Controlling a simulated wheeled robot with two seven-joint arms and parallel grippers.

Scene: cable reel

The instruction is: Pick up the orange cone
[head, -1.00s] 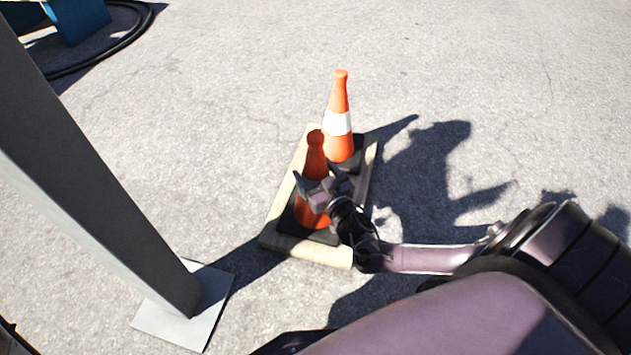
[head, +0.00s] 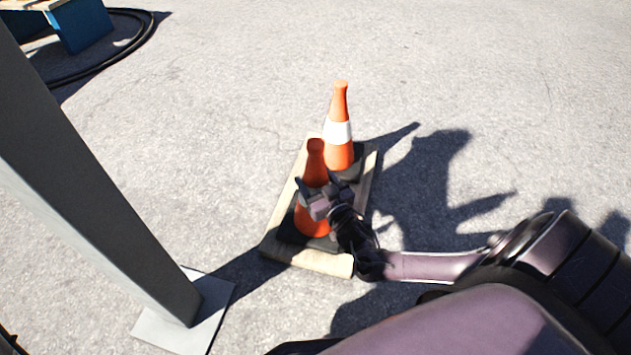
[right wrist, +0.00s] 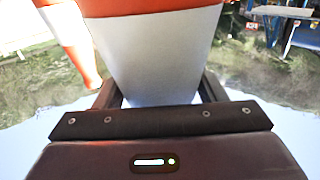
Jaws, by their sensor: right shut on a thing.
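The nearer orange cone (head: 313,221) stands upright at the near end of a low wooden-edged tray. My right gripper (head: 317,189) is shut on it around its middle; the gripper hides most of its white band in the head view. In the right wrist view the white band of this cone (right wrist: 155,55) fills the space between the two fingers (right wrist: 155,90). A second orange cone (head: 339,128) with a white band stands just behind it on the same tray, and shows in the right wrist view (right wrist: 72,35) at upper left. My left gripper is not in view.
The tray (head: 306,260) has a pale wooden rim. A grey post (head: 110,190) on a flat base plate (head: 190,325) stands at left. A blue stand (head: 82,27) and black cable (head: 120,58) lie at the far upper left.

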